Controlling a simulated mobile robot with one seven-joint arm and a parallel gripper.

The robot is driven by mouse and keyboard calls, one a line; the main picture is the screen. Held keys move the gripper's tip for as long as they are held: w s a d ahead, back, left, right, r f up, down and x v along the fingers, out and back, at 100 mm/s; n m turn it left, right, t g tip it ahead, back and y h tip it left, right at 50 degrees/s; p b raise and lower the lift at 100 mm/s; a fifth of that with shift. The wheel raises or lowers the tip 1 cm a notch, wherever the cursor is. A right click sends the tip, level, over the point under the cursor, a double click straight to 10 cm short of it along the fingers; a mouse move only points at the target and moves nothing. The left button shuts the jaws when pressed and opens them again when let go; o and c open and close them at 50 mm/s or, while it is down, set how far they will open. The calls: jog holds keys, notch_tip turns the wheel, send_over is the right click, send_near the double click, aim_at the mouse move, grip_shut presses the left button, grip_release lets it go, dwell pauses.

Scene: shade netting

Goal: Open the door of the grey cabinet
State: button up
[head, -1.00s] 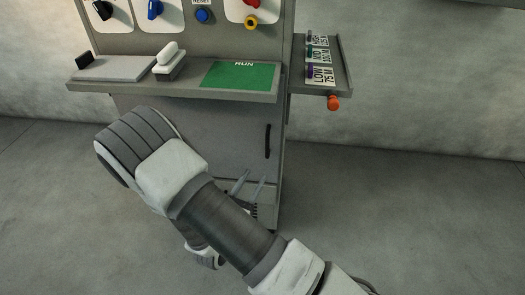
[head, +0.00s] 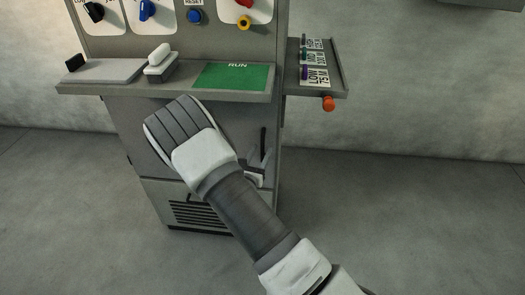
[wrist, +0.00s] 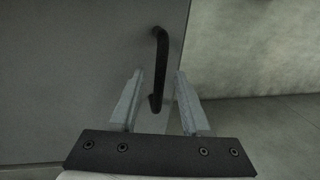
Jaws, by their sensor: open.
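The grey cabinet (head: 221,117) stands against the wall, and its door shows below the shelf, closed as far as I can see. A black vertical bar handle (wrist: 158,62) is at the door's right side; its upper part also shows in the head view (head: 263,139). My gripper (wrist: 159,98) is open, with its two grey fingers pointing at the door. In the wrist view the handle's lower end lies between the fingers, nearer the left one. I cannot tell whether a finger touches it. My arm hides part of the door in the head view.
A shelf with a green RUN panel (head: 231,76) juts out above the door. A side shelf (head: 341,83) with an orange knob (head: 328,104) sticks out to the right. A vent (head: 199,213) is below the door. The floor to the right is clear.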

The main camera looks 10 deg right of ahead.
jog(key=shift+x, duration=1.15)
grip_shut()
dwell(0.6)
